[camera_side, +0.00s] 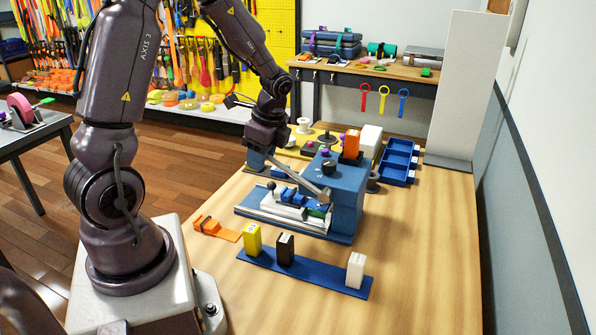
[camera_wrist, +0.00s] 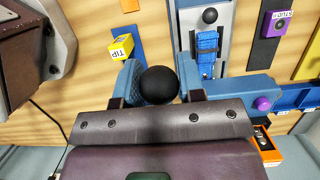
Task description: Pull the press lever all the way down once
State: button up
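The blue press (camera_side: 345,195) stands on the wooden table in the side view. Its grey lever (camera_side: 305,178) slopes from the press's side up and left to my gripper (camera_side: 262,152), so the handle end is raised. In the wrist view a round black lever knob (camera_wrist: 158,85) sits between the two blue fingers of my gripper (camera_wrist: 159,80). Both fingers appear to touch the knob, so my gripper looks shut on it. The fingertips are partly hidden in the side view.
A second black ball (camera_side: 271,185) is at the press's front slide, below the lever. A blue strip (camera_side: 305,275) with yellow, black and white blocks lies in front. An orange piece (camera_side: 217,229) lies at left. Blue trays (camera_side: 399,162) stand behind. The table's front right is clear.

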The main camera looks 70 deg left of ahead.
jog(key=o, duration=0.4)
jog(key=shift+c, duration=0.2)
jog(key=shift+v, duration=3.5)
